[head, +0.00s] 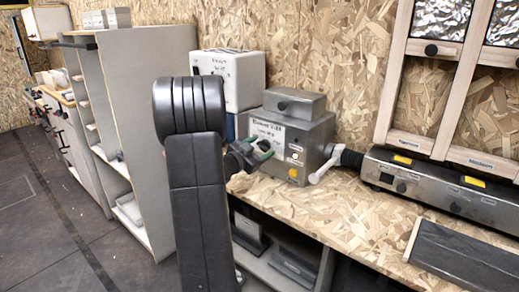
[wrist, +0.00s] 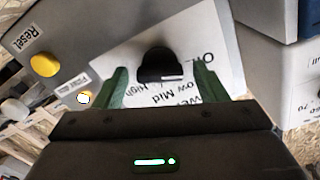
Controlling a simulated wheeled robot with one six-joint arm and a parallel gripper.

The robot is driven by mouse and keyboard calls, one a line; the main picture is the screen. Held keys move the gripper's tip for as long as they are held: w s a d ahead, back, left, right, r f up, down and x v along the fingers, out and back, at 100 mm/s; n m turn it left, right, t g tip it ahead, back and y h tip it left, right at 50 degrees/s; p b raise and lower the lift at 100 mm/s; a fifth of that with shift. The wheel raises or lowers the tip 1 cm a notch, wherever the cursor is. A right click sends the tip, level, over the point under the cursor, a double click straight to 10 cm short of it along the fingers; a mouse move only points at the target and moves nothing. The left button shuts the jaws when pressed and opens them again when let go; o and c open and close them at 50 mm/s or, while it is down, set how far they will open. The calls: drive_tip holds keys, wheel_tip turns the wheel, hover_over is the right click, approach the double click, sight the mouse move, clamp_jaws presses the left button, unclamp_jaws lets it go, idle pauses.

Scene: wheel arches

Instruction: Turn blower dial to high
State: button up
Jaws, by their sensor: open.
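The blower control box (head: 315,135) is a grey metal box on the workbench. Its dial is a black knob (wrist: 160,66) on a white label plate (wrist: 222,62), shown roughly upside down in the wrist view. Off, Low, Mid and High are printed around the knob. A white mark shows on the knob's lower edge, but I cannot tell which setting it points at. My gripper (wrist: 162,75) is open, its green fingers on either side of the knob with visible gaps. In the head view my gripper (head: 256,150) is at the box's front and the dial is hidden.
A yellow Reset button (wrist: 44,64) and a small lit white button (wrist: 84,98) are beside the label plate. A white box (head: 232,75) stands behind left. The bench front (head: 330,215) is clear.

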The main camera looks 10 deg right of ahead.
drive_tip(key=c, duration=1)
